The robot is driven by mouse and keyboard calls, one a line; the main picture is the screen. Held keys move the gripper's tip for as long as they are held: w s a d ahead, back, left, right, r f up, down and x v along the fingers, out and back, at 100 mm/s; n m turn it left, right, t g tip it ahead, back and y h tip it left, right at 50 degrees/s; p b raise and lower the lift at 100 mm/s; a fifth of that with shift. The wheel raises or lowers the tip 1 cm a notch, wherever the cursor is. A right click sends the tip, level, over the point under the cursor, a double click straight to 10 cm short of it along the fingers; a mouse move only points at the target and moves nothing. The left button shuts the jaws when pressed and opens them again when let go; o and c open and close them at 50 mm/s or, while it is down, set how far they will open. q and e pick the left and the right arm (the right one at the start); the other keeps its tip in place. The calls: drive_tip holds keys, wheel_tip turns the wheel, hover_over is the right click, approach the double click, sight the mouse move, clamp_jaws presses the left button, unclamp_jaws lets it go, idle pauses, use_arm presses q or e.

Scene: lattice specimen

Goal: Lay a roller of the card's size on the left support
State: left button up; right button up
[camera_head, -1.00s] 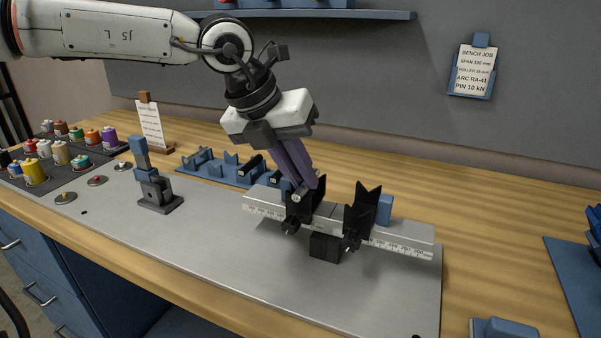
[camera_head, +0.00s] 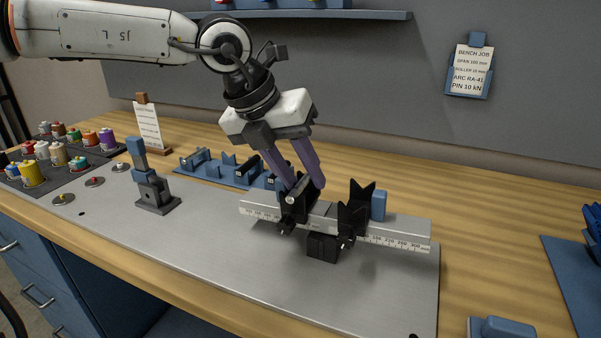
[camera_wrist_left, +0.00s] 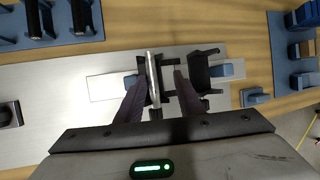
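A metal roller (camera_head: 298,190) lies in the notch of the black left support (camera_head: 290,210) on the ruled beam (camera_head: 394,230); it also shows as a bright bar in the left wrist view (camera_wrist_left: 153,78). My left gripper (camera_head: 304,182) is open, its purple fingers spread on either side of the roller, with a visible gap on the right side in the wrist view. The black right support (camera_head: 355,212) is empty. The bench job card (camera_head: 471,72) hangs on the back wall; its small roller line is hard to read. My right gripper is not in view.
A blue rack (camera_head: 215,170) with more rollers lies behind the steel plate (camera_head: 220,238). Colored pots (camera_head: 60,153) fill the far left. A blue block (camera_head: 503,328) lies front right.

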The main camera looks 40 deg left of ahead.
sight(302, 182)
use_arm(q)
drive_tip(key=shift+a+f, duration=0.1)
drive_tip(key=shift+a, duration=0.25)
drive_tip(key=shift+c, duration=0.4)
drive_tip(key=shift+s+a+r+p, duration=0.1)
drive_tip(key=shift+r+p, duration=0.1)
drive_tip(key=shift+r, duration=0.15)
drive_tip(key=shift+s+r+p, duration=0.1)
drive_tip(key=shift+r+p, duration=0.05)
drive_tip(key=shift+r, duration=0.2)
drive_tip(key=shift+c, duration=0.2)
drive_tip(key=shift+s+a+r, duration=0.1)
drive_tip(key=shift+s+r, duration=0.2)
drive_tip(key=shift+r, duration=0.25)
drive_tip(key=shift+o, duration=1.2)
drive_tip(key=shift+s+a+r+p, duration=0.1)
drive_tip(key=shift+s+r+p, duration=0.1)
drive_tip(key=shift+r+p, duration=0.15)
drive_tip(key=shift+s+a+r, duration=0.1)
drive_tip(key=shift+s+r, duration=0.1)
drive_tip(key=shift+s+r+p, duration=0.25)
drive_tip(key=shift+r+p, duration=0.05)
drive_tip(key=shift+r, duration=0.2)
